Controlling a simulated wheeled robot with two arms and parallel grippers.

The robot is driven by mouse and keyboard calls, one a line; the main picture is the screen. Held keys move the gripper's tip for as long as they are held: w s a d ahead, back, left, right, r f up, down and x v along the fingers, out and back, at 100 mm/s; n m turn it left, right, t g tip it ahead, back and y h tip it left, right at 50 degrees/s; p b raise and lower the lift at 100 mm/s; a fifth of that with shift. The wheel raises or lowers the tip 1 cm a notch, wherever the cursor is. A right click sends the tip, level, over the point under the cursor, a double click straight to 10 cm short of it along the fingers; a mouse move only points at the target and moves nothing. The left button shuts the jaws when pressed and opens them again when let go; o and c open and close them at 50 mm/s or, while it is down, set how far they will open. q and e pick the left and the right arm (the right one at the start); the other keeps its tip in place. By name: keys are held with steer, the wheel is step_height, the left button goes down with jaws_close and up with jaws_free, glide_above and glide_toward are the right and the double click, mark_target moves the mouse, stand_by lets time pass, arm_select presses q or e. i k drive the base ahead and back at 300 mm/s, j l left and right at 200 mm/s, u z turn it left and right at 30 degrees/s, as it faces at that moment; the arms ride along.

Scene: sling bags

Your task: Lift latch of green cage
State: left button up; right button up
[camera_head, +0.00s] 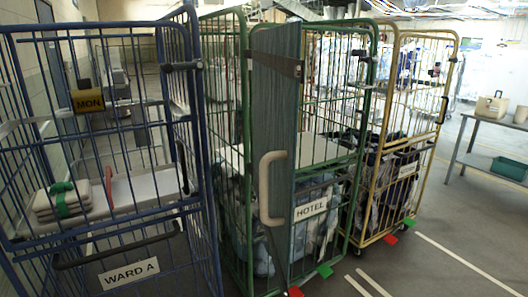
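The green cage (245,110) stands in the middle, with a white HOTEL sign (310,209) on its lower front. A tall grey-teal panel (276,130) with a pale handle (266,188) stands upright at its front left. A dark metal bar (278,65) crosses the top of this panel. A small dark latch-like fitting (361,53) sits high by the cage's right front post. I cannot tell from this view whether either piece is lifted. Neither of my grippers is in view.
A blue cage (203,170) with a WARD A sign (129,273) stands close on the left. A yellow cage (447,90) holding dark bags stands close on the right. A table (490,124) is at far right. The floor (440,240) at front right is clear.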

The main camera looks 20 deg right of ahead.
mark_target(368, 60)
steer(key=i+l+z, duration=0.1)
steer(key=l+z, duration=0.3)
steer(key=i+l+z, duration=0.15)
steer(key=l+z, duration=0.2)
steer(key=i+l+z, duration=0.45)
steer(key=i+l, duration=0.2)
